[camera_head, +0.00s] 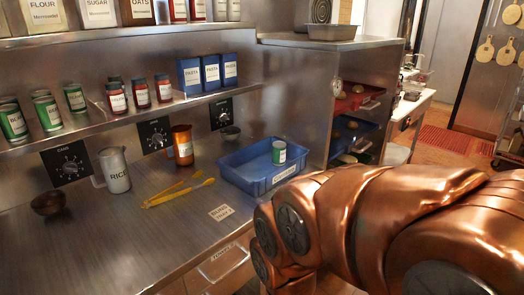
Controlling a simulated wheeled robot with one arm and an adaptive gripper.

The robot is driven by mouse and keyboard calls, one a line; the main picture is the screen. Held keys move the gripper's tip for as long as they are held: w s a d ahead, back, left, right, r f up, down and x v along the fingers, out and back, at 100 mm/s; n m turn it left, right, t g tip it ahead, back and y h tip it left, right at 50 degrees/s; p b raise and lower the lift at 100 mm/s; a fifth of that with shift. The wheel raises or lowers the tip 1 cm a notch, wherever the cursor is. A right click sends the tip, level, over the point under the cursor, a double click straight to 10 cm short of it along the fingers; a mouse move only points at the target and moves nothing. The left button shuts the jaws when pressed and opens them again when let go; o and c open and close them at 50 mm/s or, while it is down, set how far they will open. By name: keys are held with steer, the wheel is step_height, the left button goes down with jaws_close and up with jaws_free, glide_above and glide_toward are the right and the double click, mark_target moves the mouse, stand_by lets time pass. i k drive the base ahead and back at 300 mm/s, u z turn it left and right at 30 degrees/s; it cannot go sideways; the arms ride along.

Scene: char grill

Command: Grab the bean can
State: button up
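Several green-and-white cans (47,112) stand on the lower wall shelf at the far left. A similar green-and-white can (279,153) stands upright in a blue bin (240,177) on the steel counter. The can labels are too small to read for certain, so I cannot tell which is the bean can. My copper-coloured arm fills the lower right, apart from these cans in the picture. My gripper is not in view.
Red-labelled jars (140,94) and blue boxes (211,72) share the lower shelf. A metal pitcher (115,170), copper pitcher (182,145), yellow tongs (180,192) and dark bowl (48,202) stand on the counter (130,235). Its front left is clear.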

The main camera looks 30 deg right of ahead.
mark_target(279, 147)
steer(key=z, duration=0.35)
steer(key=i, duration=0.65)
steer(key=z, duration=0.55)
steer(key=k, duration=0.5)
steer(key=z, duration=0.85)
steer(key=i, duration=0.9)
steer(key=u, duration=2.35)
